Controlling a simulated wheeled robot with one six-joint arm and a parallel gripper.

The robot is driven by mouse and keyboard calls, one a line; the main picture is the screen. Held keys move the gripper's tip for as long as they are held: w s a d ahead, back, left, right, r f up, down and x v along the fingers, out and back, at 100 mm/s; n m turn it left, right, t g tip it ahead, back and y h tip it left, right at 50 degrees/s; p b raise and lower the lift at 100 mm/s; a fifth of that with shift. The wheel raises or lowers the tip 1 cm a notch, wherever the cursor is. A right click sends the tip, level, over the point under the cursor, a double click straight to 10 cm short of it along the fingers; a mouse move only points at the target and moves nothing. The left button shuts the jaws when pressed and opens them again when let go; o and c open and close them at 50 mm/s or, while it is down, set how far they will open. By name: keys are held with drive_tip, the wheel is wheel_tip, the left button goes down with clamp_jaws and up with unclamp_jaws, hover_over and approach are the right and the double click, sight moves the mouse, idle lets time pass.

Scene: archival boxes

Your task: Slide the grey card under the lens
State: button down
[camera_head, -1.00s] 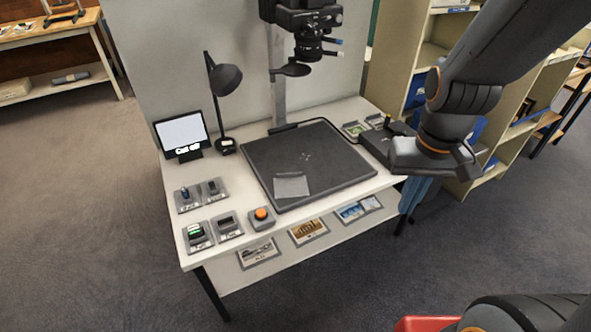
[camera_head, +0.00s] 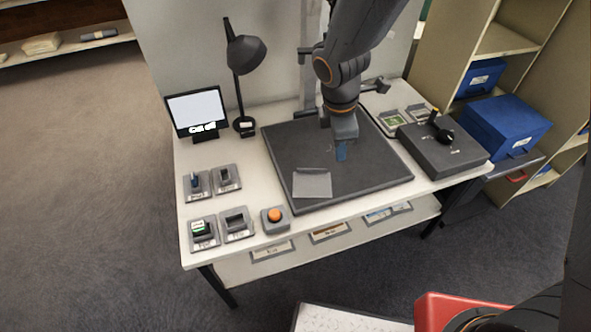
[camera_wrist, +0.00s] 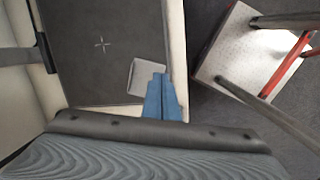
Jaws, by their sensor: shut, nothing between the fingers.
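The grey card (camera_head: 312,186) lies flat near the front left edge of the dark board (camera_head: 285,150) on the white table. It also shows in the wrist view (camera_wrist: 143,72), where the blue fingers cover its lower right corner. My gripper (camera_head: 342,153) is above the board, behind and to the right of the card; its blue fingers are shut and empty. I cannot tell its exact height above the board. A pale cross mark (camera_wrist: 102,44) shows on the board in the wrist view. The lens is out of view now.
A desk lamp (camera_head: 244,60) and a small screen (camera_head: 197,112) stand at the back left. An orange button (camera_head: 274,215) and several small holders are at the front left. A dark box with a knob (camera_head: 440,150) sits right of the board.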

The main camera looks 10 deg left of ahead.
drive_tip(key=a+f+n+t, duration=0.1)
drive_tip(key=a+f+n, duration=0.3)
drive_tip(key=a+n, duration=0.25)
drive_tip(key=a+f+n, duration=0.3)
drive_tip(key=a+n, duration=0.2)
drive_tip(key=a, duration=0.3)
drive_tip(key=b, duration=0.1)
approach(296, 175)
drive_tip(key=s+f, duration=0.1)
drive_tip(key=f, duration=0.1)
drive_tip(key=s+f, duration=0.2)
drive_tip(key=f, duration=0.1)
drive_tip(key=shift+a+f, duration=0.3)
drive_tip(key=w, duration=0.1)
drive_tip(key=w+d+p, duration=0.1)
drive_tip(key=w, duration=0.1)
drive_tip(key=shift+w, duration=0.1)
drive_tip(key=shift+w+d, duration=0.1)
drive_tip(key=shift+w, duration=0.3)
drive_tip(key=shift+w, duration=0.1)
